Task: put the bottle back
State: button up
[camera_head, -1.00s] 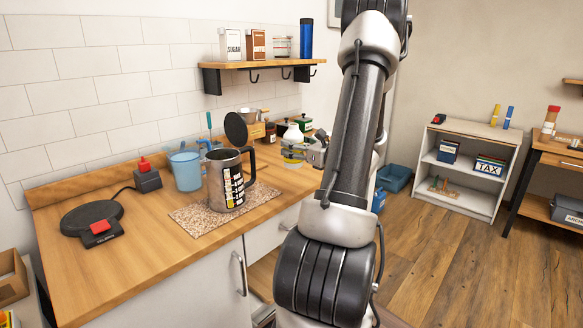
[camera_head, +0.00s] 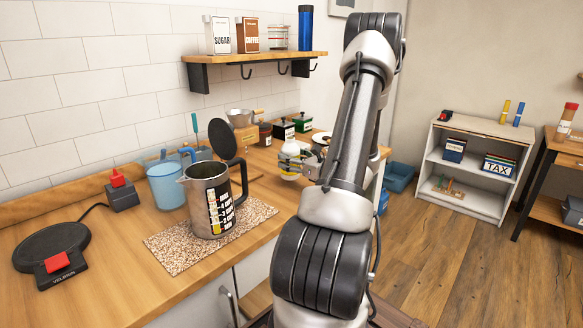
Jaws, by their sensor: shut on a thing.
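A small white bottle with a yellow band (camera_head: 290,149) is in my gripper (camera_head: 300,162), over the far right part of the wooden counter. My gripper is shut on the bottle, and its fingers and my arm partly cover it. I cannot tell whether the bottle touches the counter or hangs just above it.
A steel pitcher (camera_head: 208,200) with its lid up stands on a speckled mat (camera_head: 168,252). A blue bucket (camera_head: 165,185) and a black hot plate (camera_head: 50,246) are at left. Dark canisters (camera_head: 284,130) stand behind the bottle. A wall shelf (camera_head: 255,58) holds boxes and a blue tumbler (camera_head: 306,27).

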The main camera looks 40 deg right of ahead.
jog(key=shift+f, duration=1.35)
jog(key=o, duration=1.2)
jog(key=shift+f, duration=0.15)
